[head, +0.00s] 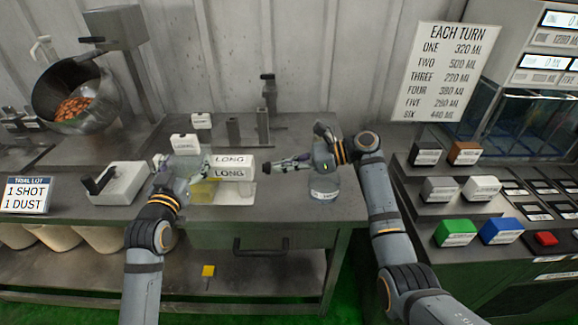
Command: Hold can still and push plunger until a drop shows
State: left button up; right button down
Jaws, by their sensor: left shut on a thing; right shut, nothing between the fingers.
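My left gripper (190,168) is at the left part of the bench, shut on a greyish object. The gripper hides most of that object; it may be the can, but I cannot tell. A white labelled block (185,143) shows just above these fingers. A bluish-grey rounded vessel (325,188) with a white label stands below my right wrist. I cannot make out a plunger or a drop.
A white box with a black lever (117,183) sits at the left. A tilted drum (72,95) holds orange-brown pieces. Dark posts (266,100) stand at the back. Coloured buttons (457,232) fill the right console. The bench (290,212) is clear near its front edge.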

jog(key=shift+w+a, duration=0.1)
jog(key=shift+a, duration=1.2)
jog(key=shift+d, duration=0.1)
jog(key=f+v, duration=0.1)
jog(key=v, duration=1.3)
dwell(1.6)
